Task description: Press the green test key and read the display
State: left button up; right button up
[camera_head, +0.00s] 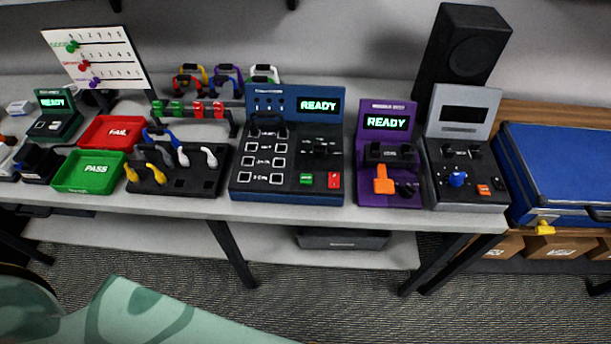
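Neither of my grippers is in view, and nothing covers the green key or the display.
Right of it stand a purple tester (376,198) also showing READY, a grey device (464,195) with a dark screen, and a blue case (560,165). Left are a black cable rack (200,185), a red FAIL tray (88,131), a green PASS tray (62,172) and a small green device (55,120).

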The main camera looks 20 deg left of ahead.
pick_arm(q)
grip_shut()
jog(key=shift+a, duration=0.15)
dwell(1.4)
